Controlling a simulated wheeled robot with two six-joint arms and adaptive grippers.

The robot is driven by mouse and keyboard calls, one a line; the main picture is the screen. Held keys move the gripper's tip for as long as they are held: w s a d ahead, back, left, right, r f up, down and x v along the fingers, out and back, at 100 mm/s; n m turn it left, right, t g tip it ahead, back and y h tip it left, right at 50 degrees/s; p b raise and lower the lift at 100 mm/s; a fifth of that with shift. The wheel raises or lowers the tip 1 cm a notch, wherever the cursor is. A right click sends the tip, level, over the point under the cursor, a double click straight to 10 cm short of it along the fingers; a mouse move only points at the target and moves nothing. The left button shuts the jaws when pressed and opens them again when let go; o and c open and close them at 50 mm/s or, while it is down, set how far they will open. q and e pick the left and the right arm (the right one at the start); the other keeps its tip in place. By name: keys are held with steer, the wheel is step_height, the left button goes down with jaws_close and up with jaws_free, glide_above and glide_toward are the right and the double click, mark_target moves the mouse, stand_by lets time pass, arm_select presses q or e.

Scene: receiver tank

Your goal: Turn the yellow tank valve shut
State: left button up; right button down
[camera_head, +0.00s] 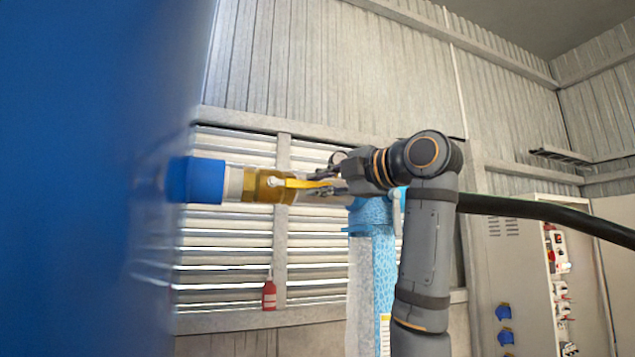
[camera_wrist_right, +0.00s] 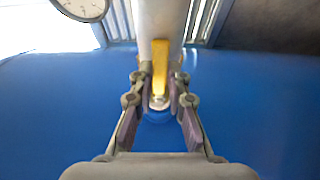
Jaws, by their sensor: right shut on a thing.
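The yellow tank valve has a brass-coloured body (camera_head: 263,186) on the pipe stub, beside a blue collar (camera_head: 196,180) at the tank. Its yellow lever (camera_head: 302,183) lies along the pipe, pointing right, away from the tank. My right gripper (camera_head: 322,182) reaches in from the right and is shut on the lever. In the right wrist view the lever (camera_wrist_right: 160,70) sits between the two fingers of my right gripper (camera_wrist_right: 160,84), in line with the pipe. The exact finger contact is hard to see. My left gripper is not in view.
The blue tank (camera_head: 80,180) fills the left side, close to the camera. A round gauge (camera_wrist_right: 82,6) is at the wrist view's top left. A light-blue column (camera_head: 373,270) stands behind my right arm. A black hose (camera_head: 550,212) runs right. An electrical cabinet (camera_head: 520,265) stands at right.

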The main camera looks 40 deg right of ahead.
steer(key=shift+f+m+t+b, duration=0.3)
steer(key=shift+f+m+b, duration=0.3)
steer(key=shift+b, duration=0.45)
steer(key=w+a+f+m+t+h+b, duration=0.1)
steer(key=a+f+m+h+b, duration=0.3)
steer(key=m, duration=0.6)
steer(key=w+a+f+m+t+h+b, duration=0.1)
steer(key=a+f+m+t+h+b, duration=0.1)
steer(key=m+b, duration=0.7)
steer(key=shift+a+f+m+h+b, duration=0.3)
steer(key=shift+a+f+m+h, duration=0.6)
steer(key=shift+a+m, duration=0.4)
steer(key=shift+w, duration=0.1)
steer(key=c, duration=1.5)
jaws_free()
steer(key=shift+o, duration=1)
steer(key=shift+a+r+t, duration=0.1)
steer(key=shift+a+t, duration=0.1)
steer(key=shift+t, duration=0.1)
